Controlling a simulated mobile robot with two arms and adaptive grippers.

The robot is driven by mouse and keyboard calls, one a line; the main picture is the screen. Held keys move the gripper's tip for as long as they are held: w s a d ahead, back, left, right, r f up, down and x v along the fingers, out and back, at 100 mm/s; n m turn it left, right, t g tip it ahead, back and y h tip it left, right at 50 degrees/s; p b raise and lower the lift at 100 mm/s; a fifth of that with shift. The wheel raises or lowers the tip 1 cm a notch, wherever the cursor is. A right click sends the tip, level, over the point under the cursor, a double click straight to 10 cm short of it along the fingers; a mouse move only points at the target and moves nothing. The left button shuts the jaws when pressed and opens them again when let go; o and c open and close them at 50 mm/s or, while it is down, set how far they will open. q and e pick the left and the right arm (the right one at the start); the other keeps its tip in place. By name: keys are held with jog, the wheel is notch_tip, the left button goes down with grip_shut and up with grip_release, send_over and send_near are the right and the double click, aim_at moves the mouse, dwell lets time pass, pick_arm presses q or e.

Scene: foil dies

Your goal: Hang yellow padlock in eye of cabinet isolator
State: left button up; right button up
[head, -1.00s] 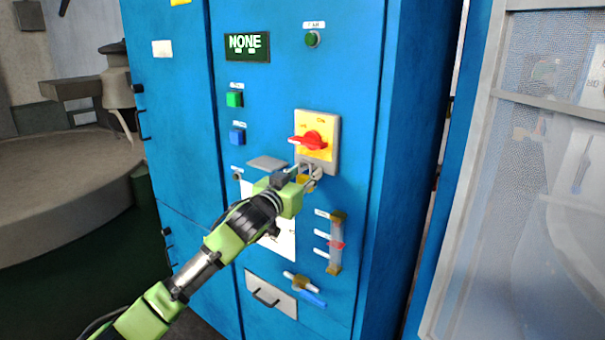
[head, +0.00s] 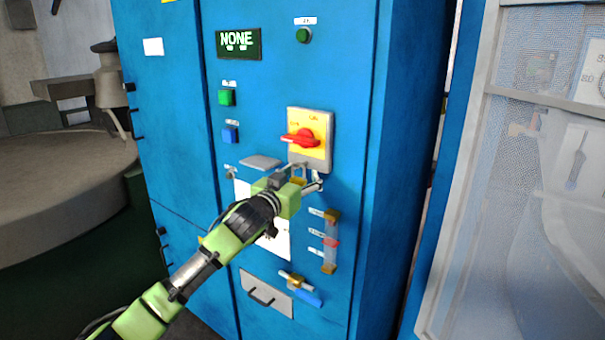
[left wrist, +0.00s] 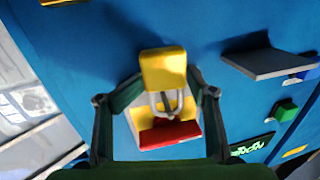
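The cabinet isolator (head: 324,151) has a grey box, a yellow plate and a red handle (head: 303,137) on the blue cabinet front. The yellow padlock (left wrist: 163,68) is between the fingertips of my left gripper (left wrist: 165,72), which touch its sides. Its shackle (left wrist: 157,104) points toward the isolator. In the head view my left gripper (head: 300,180) is just below the isolator's plate. The eye is largely hidden by padlock and fingers, and I cannot tell whether the shackle passes through it. My right gripper is not in view.
A grey ledge (head: 261,162) juts out left of the isolator. Green (head: 227,97) and blue (head: 230,135) buttons are further left. A gauge tube (head: 330,240) and a blue-handled valve (head: 305,296) are below. A mesh-panelled frame (head: 470,200) stands to the right.

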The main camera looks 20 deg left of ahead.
pick_arm(q)
jog(key=shift+a, duration=0.25)
jog(key=shift+s, duration=0.55)
jog(key=s+a, duration=0.2)
jog(key=s, duration=0.9)
jog(key=w+a+f+n+g+y+b, duration=0.1)
jog(key=a+f+g, duration=0.15)
jog(key=f, duration=1.25)
jog(key=a+f+g+y+b, duration=0.1)
jog(key=a+f+g+y, duration=0.15)
jog(key=f, duration=1.25)
jog(key=s+a+f+g, duration=0.15)
jog(key=s+f, duration=0.35)
jog(key=f, duration=0.7)
jog(key=s+a+f+g, duration=0.15)
jog(key=s+f, duration=0.45)
jog(key=f, duration=0.6)
jog(key=s+d+f+g+b, duration=0.25)
jog(key=s+f+g, duration=0.25)
jog(key=s+f, duration=1.7)
jog(key=s+d+f+g, duration=0.2)
jog(key=s+d+f, duration=0.1)
jog(key=s, duration=1)
jog(key=s+d+f+m+g, duration=0.1)
jog(key=s+d+f, duration=0.2)
jog(key=s, duration=1.1)
notch_tip(320, 180, down, 2)
jog(key=shift+s+d+f+g, duration=0.1)
jog(key=shift+s+d+g, duration=0.05)
jog(key=shift+s+g, duration=0.2)
